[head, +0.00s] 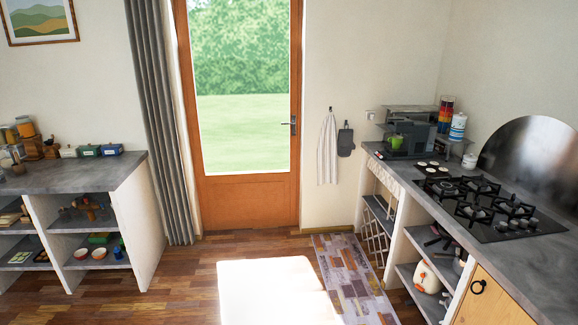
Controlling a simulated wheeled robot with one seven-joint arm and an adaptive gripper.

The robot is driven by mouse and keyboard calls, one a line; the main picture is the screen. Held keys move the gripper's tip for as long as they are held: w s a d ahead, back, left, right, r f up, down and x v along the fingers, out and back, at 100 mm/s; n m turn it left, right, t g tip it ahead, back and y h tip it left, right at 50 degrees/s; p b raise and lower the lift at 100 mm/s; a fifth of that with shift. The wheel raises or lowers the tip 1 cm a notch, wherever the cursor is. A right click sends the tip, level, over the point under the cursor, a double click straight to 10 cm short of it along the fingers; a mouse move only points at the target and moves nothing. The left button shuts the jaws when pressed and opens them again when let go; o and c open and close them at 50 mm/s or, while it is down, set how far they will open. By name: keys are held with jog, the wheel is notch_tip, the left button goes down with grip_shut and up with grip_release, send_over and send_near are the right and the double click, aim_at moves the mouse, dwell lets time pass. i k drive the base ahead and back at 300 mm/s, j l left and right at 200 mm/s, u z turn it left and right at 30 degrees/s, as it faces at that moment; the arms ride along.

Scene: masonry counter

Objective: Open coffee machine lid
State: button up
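The coffee machine (411,137) appears to be the dark grey appliance at the far end of the right counter, against the back wall. It is small in the head view, and I cannot tell its lid apart or whether the lid is open or shut. A green cup (396,142) shows at its front left. My gripper does not show in the head view.
The right counter (500,258) holds a black gas hob (490,208) nearer than the machine. A patterned rug (352,280) lies before it. Another counter (75,174) stands at left.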

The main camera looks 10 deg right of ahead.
aim_at(401, 121)
jog(key=i, duration=2.15)
jog(key=i+z, duration=0.15)
jog(key=i, duration=0.35)
jog(key=i+j+z, duration=0.15)
jog(key=i, duration=0.4)
jog(key=i+j+z, duration=0.15)
jog(key=i, duration=0.35)
jog(key=i+j+z, duration=0.15)
jog(key=i+j, duration=0.15)
jog(key=i, duration=0.2)
jog(key=i+j+z, duration=0.75)
jog(key=i, duration=0.15)
